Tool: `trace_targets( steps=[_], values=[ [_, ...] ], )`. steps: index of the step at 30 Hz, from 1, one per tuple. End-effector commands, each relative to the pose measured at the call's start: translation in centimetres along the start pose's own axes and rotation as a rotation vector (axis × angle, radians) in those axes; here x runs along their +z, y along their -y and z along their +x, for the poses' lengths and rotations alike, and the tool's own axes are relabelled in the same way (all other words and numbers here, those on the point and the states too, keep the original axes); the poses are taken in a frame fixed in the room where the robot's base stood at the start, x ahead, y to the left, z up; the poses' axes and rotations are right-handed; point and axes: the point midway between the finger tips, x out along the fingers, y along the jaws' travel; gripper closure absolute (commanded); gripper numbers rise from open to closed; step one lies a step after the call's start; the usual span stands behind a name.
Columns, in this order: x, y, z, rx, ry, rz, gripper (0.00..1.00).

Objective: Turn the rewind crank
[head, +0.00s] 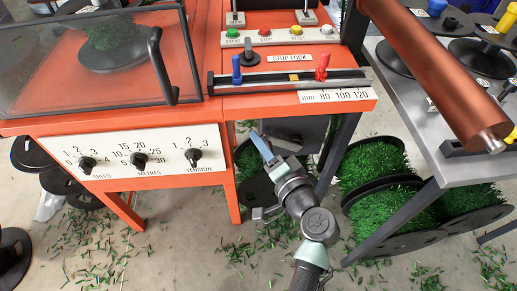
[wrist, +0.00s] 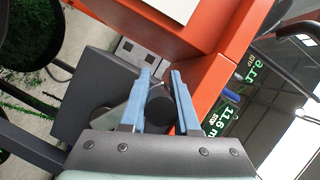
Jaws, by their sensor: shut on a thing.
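My gripper (head: 264,146) is under the front of the orange machine in the head view, beside its leg. In the wrist view its two blue fingers (wrist: 162,78) are shut on a dark round handle (wrist: 161,106), which appears to be the rewind crank's grip. The crank's arm is mostly hidden behind the fingers, and I cannot tell its angle. A dark grey box (wrist: 88,92) sits just left of the handle in the wrist view. In the head view the crank itself cannot be made out behind my gripper.
The orange machine (head: 231,192) stands close above and left, with knobs and a scale with sliders. A grey bench (head: 462,166) is at the right. Cut green pieces litter the floor.

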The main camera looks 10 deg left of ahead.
Motion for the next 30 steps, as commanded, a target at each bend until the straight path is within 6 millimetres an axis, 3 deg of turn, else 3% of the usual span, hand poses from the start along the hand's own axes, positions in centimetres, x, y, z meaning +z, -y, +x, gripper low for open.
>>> trace_targets(
  steps=[12, 29, 30],
  values=[
    [-1.5, 1.2, -0.5, -0.077, -0.002, 0.176, 1.0],
    [-1.7, 1.3, -0.6, -0.087, -0.004, 0.202, 1.0],
    [-1.7, 1.3, -0.6, -0.087, -0.004, 0.201, 0.65]
  ],
)
